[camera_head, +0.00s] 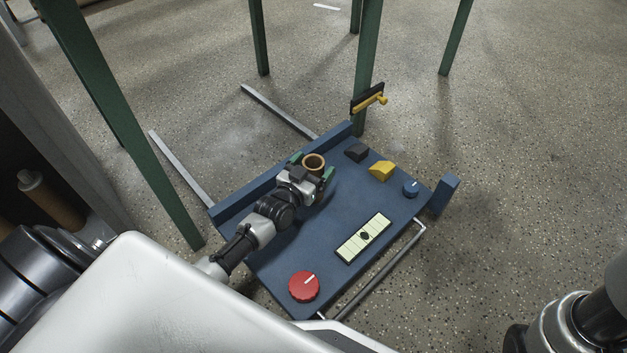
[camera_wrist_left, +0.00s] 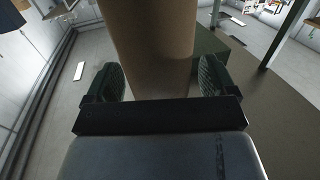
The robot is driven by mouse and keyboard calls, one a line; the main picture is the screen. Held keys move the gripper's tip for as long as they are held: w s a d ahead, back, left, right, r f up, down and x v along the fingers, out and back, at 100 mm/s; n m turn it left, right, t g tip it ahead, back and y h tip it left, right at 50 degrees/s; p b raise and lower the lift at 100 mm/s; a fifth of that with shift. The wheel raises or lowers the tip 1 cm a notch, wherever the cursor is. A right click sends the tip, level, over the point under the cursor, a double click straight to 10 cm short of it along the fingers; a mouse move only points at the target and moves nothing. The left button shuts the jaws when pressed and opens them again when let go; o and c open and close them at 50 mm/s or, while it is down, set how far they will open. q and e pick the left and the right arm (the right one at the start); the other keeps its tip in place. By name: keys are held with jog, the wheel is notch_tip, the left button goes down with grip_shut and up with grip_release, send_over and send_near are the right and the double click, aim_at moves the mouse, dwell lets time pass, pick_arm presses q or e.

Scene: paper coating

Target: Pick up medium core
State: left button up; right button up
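The core's lower end is hidden in both views. Whether it touches the cart top cannot be told. My right gripper is out of view.
The blue cart top (camera_head: 300,250) carries a red knob (camera_head: 304,287), a pale panel (camera_head: 363,238), a yellow block (camera_head: 381,171), a black block (camera_head: 356,152) and a blue knob (camera_head: 411,188). Green posts (camera_head: 368,60) stand behind. Another brown roll (camera_head: 52,200) is at far left.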

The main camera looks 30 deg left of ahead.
pick_arm(q)
jog(key=c, duration=0.9)
